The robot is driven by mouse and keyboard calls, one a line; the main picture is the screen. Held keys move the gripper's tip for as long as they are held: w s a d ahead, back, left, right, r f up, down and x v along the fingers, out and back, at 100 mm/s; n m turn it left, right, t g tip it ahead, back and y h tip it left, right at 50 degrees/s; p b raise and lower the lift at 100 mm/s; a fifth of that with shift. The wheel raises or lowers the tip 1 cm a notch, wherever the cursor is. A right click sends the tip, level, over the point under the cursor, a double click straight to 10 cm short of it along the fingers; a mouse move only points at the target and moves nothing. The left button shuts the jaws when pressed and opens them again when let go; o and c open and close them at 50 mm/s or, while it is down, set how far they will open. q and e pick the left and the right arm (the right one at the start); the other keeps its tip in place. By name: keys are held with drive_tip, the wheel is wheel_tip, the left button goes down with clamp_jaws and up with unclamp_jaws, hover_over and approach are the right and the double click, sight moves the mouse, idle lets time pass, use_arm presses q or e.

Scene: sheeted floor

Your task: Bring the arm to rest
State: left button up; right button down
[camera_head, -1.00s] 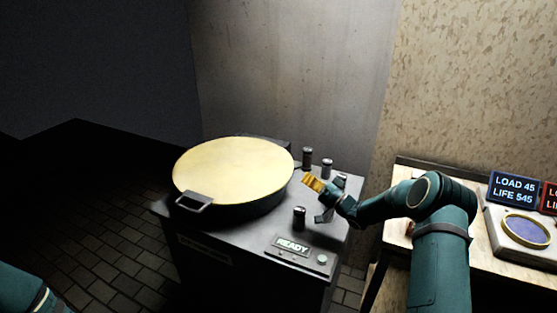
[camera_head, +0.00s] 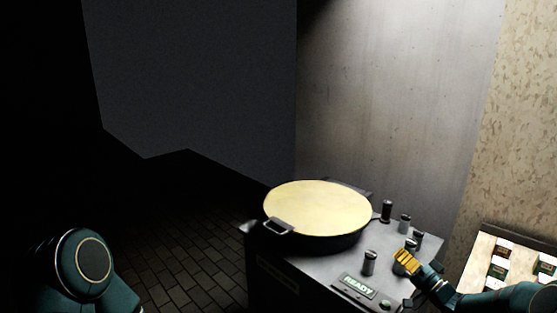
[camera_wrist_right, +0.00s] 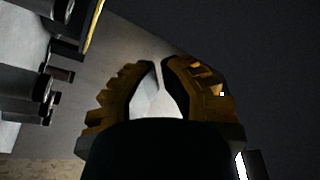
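My right gripper (camera_head: 407,262) is near the right end of the dark machine top, close to the upright knobs, with its yellow fingers pointing up and left. In the right wrist view the two ridged fingers (camera_wrist_right: 161,78) lean toward each other, with a narrow gap between their tips. Nothing is held between them. Whether the gripper touches the machine cannot be told. My left arm (camera_head: 85,270) shows only as a rounded teal joint at the lower left; its gripper is out of view.
A round pan with a pale yellow surface (camera_head: 318,207) sits on the dark machine (camera_head: 330,260), which carries a READY sign (camera_head: 358,286) and several knobs (camera_head: 386,210). A light table (camera_head: 482,268) with small items is at the lower right. The tiled floor (camera_head: 200,262) at left is clear.

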drive_tip(key=a+f+h, duration=0.1)
drive_tip(key=a+f, duration=0.1)
drive_tip(key=a, duration=0.1)
drive_tip(key=a+f+m+g+h, duration=0.1)
drive_tip(key=a+f+h, duration=0.1)
drive_tip(key=a+f, duration=0.1)
drive_tip(key=s+a+f+m+g+h, duration=0.1)
drive_tip(key=a+f, duration=0.2)
drive_tip(key=shift+s+a+f, duration=0.1)
drive_tip(key=shift+a+f, duration=0.15)
drive_tip(key=shift+a, duration=0.15)
drive_tip(key=s+a+f+g+h, duration=0.2)
drive_tip(key=s+a+f+g, duration=0.3)
drive_tip(key=s+a+f, duration=0.4)
drive_tip(key=s+a+f+n+g, duration=0.1)
drive_tip(key=s+a+g, duration=0.1)
drive_tip(key=s, duration=0.6)
drive_tip(key=s+a+f+n+g, duration=0.1)
drive_tip(key=s+g, duration=0.3)
drive_tip(key=s, duration=0.4)
drive_tip(key=s+a+f+n+g, duration=0.1)
drive_tip(key=s+a+f+g, duration=0.1)
drive_tip(key=s, duration=0.7)
drive_tip(key=shift+a+f+n+g+h, duration=0.3)
drive_tip(key=shift+a+g+h, duration=0.15)
drive_tip(key=shift+a, duration=0.65)
